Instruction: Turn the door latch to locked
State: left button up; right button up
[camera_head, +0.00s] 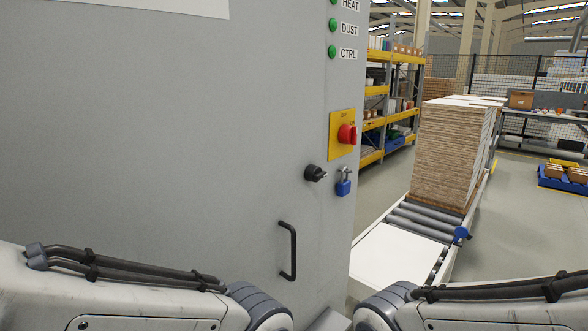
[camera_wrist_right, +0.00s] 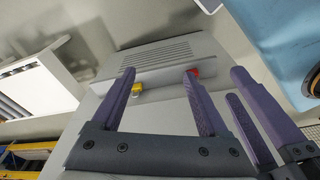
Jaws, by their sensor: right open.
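The grey cabinet door (camera_head: 180,130) fills the left of the head view. A black latch knob (camera_head: 315,173) sits near its right edge, its tab pointing right. Whether it is locked is not clear. A blue padlock (camera_head: 343,188) hangs just right of it. A black bar handle (camera_head: 288,250) is below. My right gripper (camera_wrist_right: 205,80) shows in the right wrist view, with purple pronged fingers spread and nothing visible between them. It is outside the head view, so its distance from the latch cannot be told. My left gripper is out of view; only its arm shows.
A red rotary switch (camera_head: 347,135) on a yellow plate projects above the latch. Green lamps (camera_head: 332,52) are higher up. Right of the cabinet, a roller conveyor (camera_head: 415,220) carries stacked boards (camera_head: 455,150). A vented grey panel (camera_wrist_right: 160,55) shows in the wrist view.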

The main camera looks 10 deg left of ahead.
jog(key=w+r+t+y+p, duration=0.1)
jog(key=w+r+t+p, duration=0.25)
jog(key=w, duration=0.65)
jog(key=w+r+t+p, duration=0.2)
jog(key=w+r+t, duration=0.15)
jog(key=w, duration=0.55)
jog(key=n+t+y+p, duration=0.2)
jog(key=n+y+p, duration=0.2)
jog(key=y+p, duration=0.65)
send_near(322, 177)
jog(key=shift+y, duration=0.95)
jog(key=x, duration=0.2)
jog(key=p+x, duration=0.1)
jog(key=x, duration=0.2)
jog(key=f+p+x, duration=0.1)
jog(key=x, duration=0.2)
jog(key=shift+w, duration=0.5)
jog(key=shift+w+a+f, duration=0.15)
jog(key=shift+w+a, duration=0.2)
jog(key=shift+a, duration=0.05)
